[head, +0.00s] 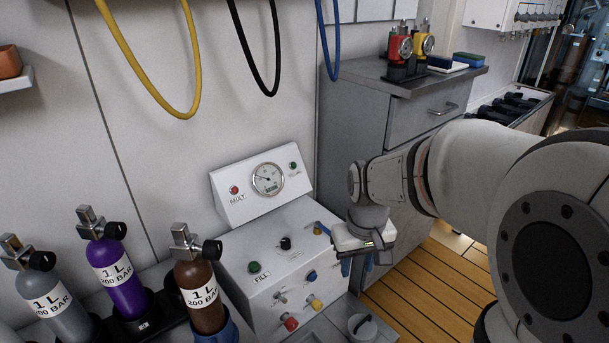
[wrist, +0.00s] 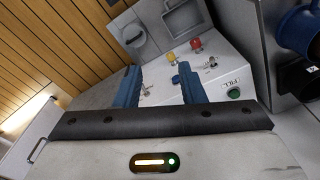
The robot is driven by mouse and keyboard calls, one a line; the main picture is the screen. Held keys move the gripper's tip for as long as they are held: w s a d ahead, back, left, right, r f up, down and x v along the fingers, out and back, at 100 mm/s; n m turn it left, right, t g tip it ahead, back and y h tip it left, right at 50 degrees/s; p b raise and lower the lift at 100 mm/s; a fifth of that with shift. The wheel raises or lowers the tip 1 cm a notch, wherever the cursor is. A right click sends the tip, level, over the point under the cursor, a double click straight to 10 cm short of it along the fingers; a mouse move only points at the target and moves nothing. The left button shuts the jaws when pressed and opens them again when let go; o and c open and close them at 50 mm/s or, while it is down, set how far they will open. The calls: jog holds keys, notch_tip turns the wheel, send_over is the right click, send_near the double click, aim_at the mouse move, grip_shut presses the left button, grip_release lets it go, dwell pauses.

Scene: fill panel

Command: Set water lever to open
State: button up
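The white fill panel (head: 255,240) stands low in the middle of the head view. A small blue-handled lever (head: 322,228) sits near its upper right edge, beside my gripper; which control is the water lever is not readable. A blue knob (head: 311,277) sits lower on the panel face. My gripper (head: 357,270) points down at the panel's right side, with its blue fingers apart. In the wrist view my gripper (wrist: 157,72) is open, with a small metal fitting (wrist: 147,90) visible between the fingers and no object gripped. The blue-handled lever is not clearly visible there.
A green FILL button (head: 254,267), red knob (head: 290,323) and yellow knob (head: 315,302) crowd the panel. Several gas cylinders, including a brown one (head: 203,296), stand at left. A grey cabinet (head: 350,130) is behind my gripper. Hoses hang above.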

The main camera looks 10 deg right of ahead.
jog(key=w+n+p, duration=0.3)
jog(key=w+p, duration=0.3)
jog(key=w, duration=1.1)
jog(key=n+p, duration=0.2)
jog(key=p, duration=0.2)
send_near(326, 230)
jog(key=shift+s+d+f+g, duration=0.3)
jog(key=shift+d+g, duration=0.1)
jog(key=shift+d, duration=0.15)
notch_tip(326, 230, down, 7)
jog(key=shift+f+b, duration=0.1)
jog(key=shift+b, duration=0.7)
jog(key=shift+c, duration=0.2)
grip_shut()
